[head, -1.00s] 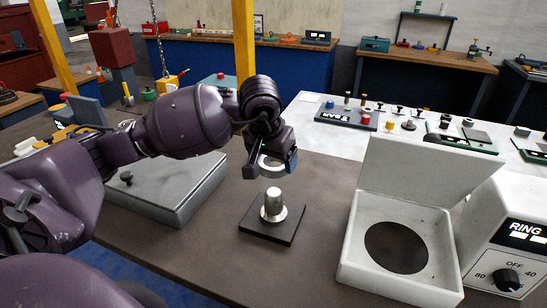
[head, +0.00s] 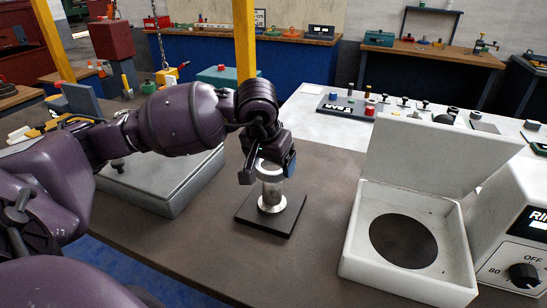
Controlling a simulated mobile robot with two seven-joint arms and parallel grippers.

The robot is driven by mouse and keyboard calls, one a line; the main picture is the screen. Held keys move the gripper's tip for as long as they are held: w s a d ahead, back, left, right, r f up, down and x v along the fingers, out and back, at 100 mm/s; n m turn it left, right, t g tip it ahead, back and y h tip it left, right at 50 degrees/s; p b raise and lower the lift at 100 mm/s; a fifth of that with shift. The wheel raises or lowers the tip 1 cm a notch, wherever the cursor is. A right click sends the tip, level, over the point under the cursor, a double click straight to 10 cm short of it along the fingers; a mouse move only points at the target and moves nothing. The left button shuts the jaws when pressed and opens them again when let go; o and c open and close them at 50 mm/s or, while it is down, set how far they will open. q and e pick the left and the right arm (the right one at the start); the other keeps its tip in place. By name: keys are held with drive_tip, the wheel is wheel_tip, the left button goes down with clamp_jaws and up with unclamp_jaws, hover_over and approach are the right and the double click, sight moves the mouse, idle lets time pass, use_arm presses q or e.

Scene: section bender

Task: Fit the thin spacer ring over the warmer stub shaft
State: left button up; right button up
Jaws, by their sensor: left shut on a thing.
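My left gripper (head: 268,172) is shut on the thin spacer ring (head: 269,165), a pale metal band partly hidden between the fingers. The gripper is directly over the shaft, and the ring overlaps the shaft's top in the picture. I cannot tell whether the ring is around the top or just above it. My right gripper is not in view.
A white box with a raised lid and a dark round disc (head: 403,241) stands to the right of the shaft. A control box with a knob (head: 523,275) is at the far right. A grey flat case (head: 165,185) lies to the left. Brown table is clear in front.

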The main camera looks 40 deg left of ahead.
use_arm(q)
drive_tip(key=shift+f, duration=0.45)
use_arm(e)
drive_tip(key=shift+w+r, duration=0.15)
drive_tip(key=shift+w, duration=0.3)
use_arm(q)
drive_tip(key=shift+b, duration=0.45)
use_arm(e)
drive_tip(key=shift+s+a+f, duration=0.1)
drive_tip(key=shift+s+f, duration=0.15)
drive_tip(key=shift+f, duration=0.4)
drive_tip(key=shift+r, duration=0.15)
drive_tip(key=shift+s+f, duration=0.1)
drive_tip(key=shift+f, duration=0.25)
use_arm(q)
drive_tip(key=shift+b, duration=0.45)
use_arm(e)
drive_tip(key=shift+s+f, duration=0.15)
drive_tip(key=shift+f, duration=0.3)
